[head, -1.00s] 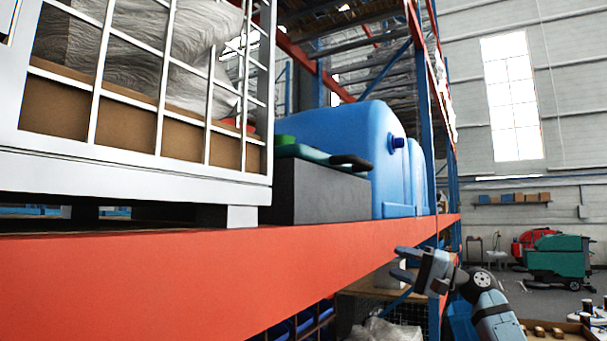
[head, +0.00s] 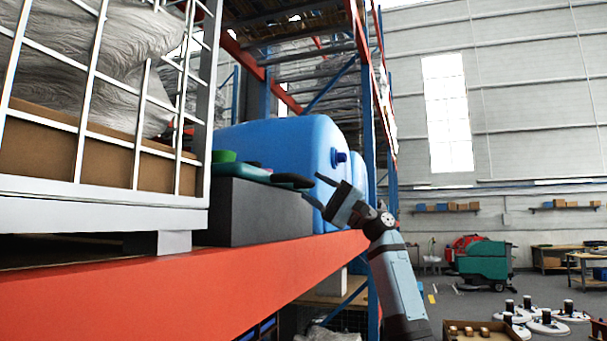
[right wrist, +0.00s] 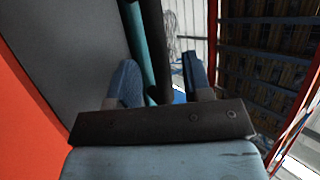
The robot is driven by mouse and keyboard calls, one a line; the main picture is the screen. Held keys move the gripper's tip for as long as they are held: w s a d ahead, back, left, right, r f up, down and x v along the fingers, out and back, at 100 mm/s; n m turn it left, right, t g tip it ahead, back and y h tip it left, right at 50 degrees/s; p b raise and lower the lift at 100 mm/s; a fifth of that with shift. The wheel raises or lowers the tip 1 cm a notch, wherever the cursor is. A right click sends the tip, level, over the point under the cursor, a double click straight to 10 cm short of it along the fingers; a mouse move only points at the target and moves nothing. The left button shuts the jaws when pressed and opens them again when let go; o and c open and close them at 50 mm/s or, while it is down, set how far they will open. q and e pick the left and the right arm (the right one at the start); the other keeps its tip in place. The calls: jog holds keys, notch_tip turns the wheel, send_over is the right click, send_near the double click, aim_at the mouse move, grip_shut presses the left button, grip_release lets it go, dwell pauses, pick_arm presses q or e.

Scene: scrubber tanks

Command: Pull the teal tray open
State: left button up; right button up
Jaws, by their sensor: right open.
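The teal tray (head: 252,172) lies on top of a dark grey box (head: 265,212) on the shelf. Its dark handle (head: 293,181) sticks out at the right end. My right gripper (head: 312,187) is open, its fingertips pointing left close to the handle's end. In the right wrist view, the teal tray edge (right wrist: 147,45) and a dark bar (right wrist: 160,50), apparently the handle, show between the two open fingers (right wrist: 160,82). I cannot tell whether the fingers touch it. My left gripper is out of view.
A green round object (head: 223,155) sits at the tray's far left. Blue tanks (head: 275,140) stand behind the box. A white wire cage (head: 100,215) stands left.

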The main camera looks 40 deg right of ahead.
aim_at(308, 184)
jog(key=shift+p+x, duration=0.4)
jog(key=shift+x, duration=1.25)
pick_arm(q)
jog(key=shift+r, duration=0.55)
pick_arm(e)
grip_shut()
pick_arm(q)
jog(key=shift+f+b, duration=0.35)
pick_arm(e)
jog(key=shift+s+d+f, duration=0.15)
jog(key=shift+s+d, duration=0.1)
jog(key=shift+s, duration=0.2)
pick_arm(q)
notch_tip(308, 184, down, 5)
jog(key=b, duration=0.4)
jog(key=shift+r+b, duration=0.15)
jog(key=shift+b, duration=0.25)
pick_arm(e)
jog(key=s+d, duration=0.6)
jog(key=s, duration=0.7)
jog(key=shift+d, duration=0.4)
grip_release()
